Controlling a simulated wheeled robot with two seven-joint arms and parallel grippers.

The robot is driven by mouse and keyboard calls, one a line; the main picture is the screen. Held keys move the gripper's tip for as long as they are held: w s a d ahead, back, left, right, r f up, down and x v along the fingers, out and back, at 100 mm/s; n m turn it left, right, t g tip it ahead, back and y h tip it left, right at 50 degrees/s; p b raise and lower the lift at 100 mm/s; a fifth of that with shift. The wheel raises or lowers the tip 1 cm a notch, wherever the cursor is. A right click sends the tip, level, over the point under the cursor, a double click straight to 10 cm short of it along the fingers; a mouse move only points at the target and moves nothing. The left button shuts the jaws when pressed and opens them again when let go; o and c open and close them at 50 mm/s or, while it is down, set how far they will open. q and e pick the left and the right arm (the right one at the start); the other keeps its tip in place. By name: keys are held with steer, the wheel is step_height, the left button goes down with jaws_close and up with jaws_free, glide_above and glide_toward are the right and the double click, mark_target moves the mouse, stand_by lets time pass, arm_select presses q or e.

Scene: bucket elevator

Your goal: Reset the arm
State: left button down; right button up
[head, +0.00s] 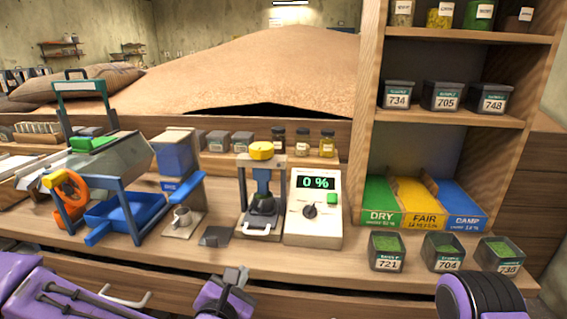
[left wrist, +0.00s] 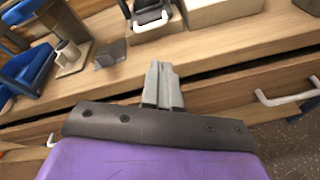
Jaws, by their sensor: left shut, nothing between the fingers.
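My left gripper (head: 238,278) is low in the middle of the head view, in front of the workbench (head: 385,285) edge. In the left wrist view its fingers (left wrist: 163,84) are together with nothing between them, in front of the drawer fronts. It is apart from the tools on the bench. A purple and black part of my own body shows at the lower right of the head view. My right gripper does not show.
A press with a yellow knob (head: 261,151) and a meter reading 0 % (head: 315,205) stand behind the gripper. A blue tray (head: 125,215) and orange wheel (head: 66,190) are left. Sample boxes (head: 387,251) line the right. Drawer handles (left wrist: 290,97) stick out in front.

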arm_select(q)
steer(key=s+a+f+m+g+p, duration=0.1)
steer(key=s+a+f+m+g, duration=0.15)
steer(key=f+m, duration=0.35)
steer(key=s+a+f+m+g+y, duration=0.1)
steer(key=s+f+m, duration=0.25)
steer(key=f, duration=0.35)
steer(key=s+a+f+m+g+p, duration=0.1)
steer(key=s+a+f+m+g, duration=0.15)
steer(key=f+m, duration=0.35)
steer(key=s+a+f+m+g+y, duration=0.1)
steer(key=s+a+f+m+g, duration=0.1)
steer(key=s, duration=0.4)
steer(key=s+a+f+m+g+y+p, duration=0.1)
steer(key=s+a+f+m, duration=0.1)
steer(key=s+a+f, duration=0.3)
steer(key=s+a+f+m+g+y, duration=0.2)
steer(key=s+a+f+m, duration=0.1)
steer(key=s+a, duration=0.3)
steer(key=s+f, duration=0.1)
steer(key=s, duration=0.1)
steer(key=shift+s+a+f+g+p, duration=0.2)
steer(key=shift+s+a+g+p, duration=0.1)
steer(key=shift+p, duration=0.1)
